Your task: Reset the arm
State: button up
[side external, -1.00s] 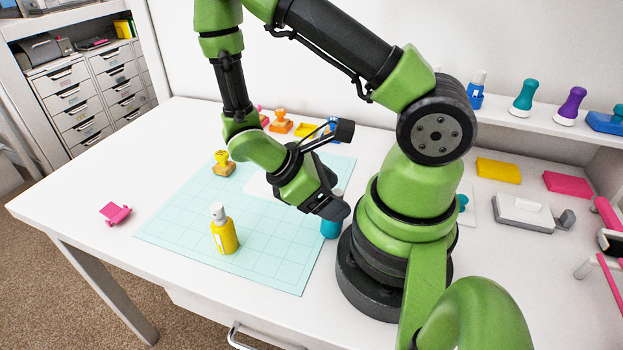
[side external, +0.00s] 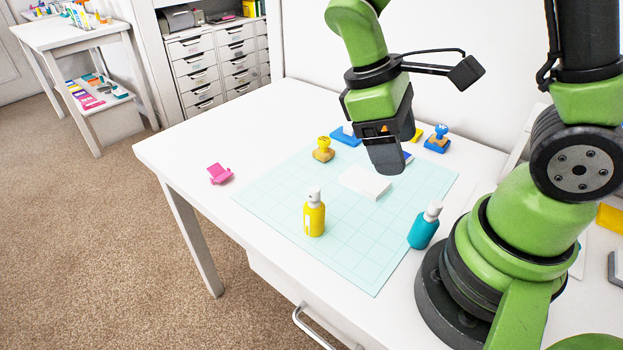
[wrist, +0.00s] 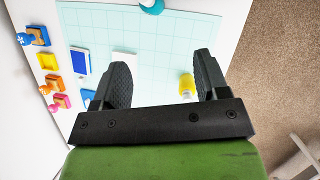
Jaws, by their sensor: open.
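My gripper (side external: 388,168) is open and empty, pointing down above the far part of the pale teal mat (side external: 275,207). In the wrist view its two fingers (wrist: 163,80) are spread apart with nothing between them. A yellow bottle with a white cap (side external: 314,217) stands on the mat, nearer the camera. A teal bottle with a white cap (side external: 424,229) stands at the mat's right edge, beside my base. A white block (side external: 364,182) lies on the mat below the gripper.
A yellow-topped stamp (side external: 323,150) and a blue stamp (side external: 438,142) stand towards the back. Several stamps and pads, including an orange stamp (wrist: 54,83), line the wrist view's left side. The mat's front is mostly clear.

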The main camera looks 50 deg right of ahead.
jog(key=s+a+r+m+t+y, duration=0.1)
jog(key=r+m+t+y, duration=0.1)
jog(key=r+t, duration=0.3)
jog(key=s+a+r+m+t+y, duration=0.2)
jog(key=r+m+t, duration=0.3)
jog(key=r, duration=0.3)
jog(key=shift+s+t, duration=0.2)
jog(key=shift+t, duration=0.5)
